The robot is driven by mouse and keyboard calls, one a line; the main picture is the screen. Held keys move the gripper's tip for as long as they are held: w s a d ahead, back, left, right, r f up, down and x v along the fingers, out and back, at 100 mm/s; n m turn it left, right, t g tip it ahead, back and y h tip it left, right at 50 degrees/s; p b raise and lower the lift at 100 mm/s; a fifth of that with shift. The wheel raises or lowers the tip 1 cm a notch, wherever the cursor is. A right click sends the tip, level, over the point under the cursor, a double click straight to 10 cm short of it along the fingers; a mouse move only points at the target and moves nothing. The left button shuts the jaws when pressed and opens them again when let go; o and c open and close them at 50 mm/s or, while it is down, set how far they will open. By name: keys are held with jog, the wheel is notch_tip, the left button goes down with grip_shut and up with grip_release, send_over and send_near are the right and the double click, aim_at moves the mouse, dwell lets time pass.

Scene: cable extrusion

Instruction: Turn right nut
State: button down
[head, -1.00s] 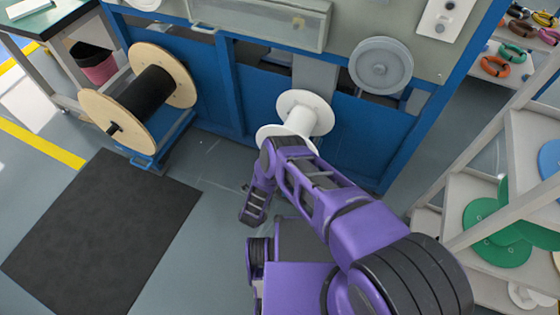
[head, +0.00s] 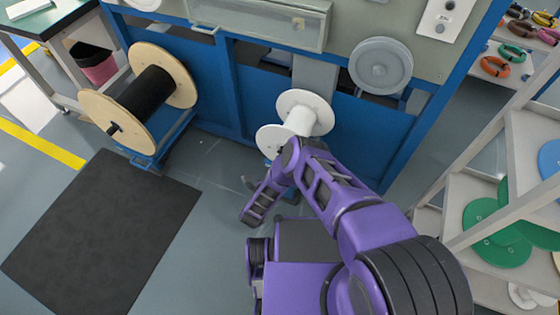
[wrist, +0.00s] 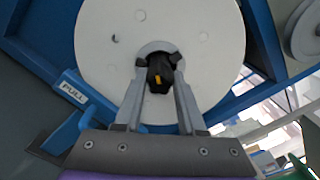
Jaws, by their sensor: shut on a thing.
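The white spool (head: 301,119) is mounted low on the front of the blue machine in the head view. In the wrist view its round white flange (wrist: 205,45) faces me. A dark nut (wrist: 160,72) with a yellow mark sits at the flange's centre hole. My gripper (wrist: 160,62) has its two grey fingers on either side of the nut, shut on it. In the head view my arm reaches to the front of the spool, and my wrist hides the fingers and nut.
A wooden spool of black cable (head: 146,92) stands to the left. A black mat (head: 100,235) lies on the floor. A shelf with green discs (head: 497,235) stands at the right. A blue bracket labelled PULL (wrist: 75,92) is beside the flange.

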jog(key=shift+m, duration=0.3)
dwell(0.4)
jog(key=c, duration=0.5)
grip_release()
jog(key=shift+s, duration=0.1)
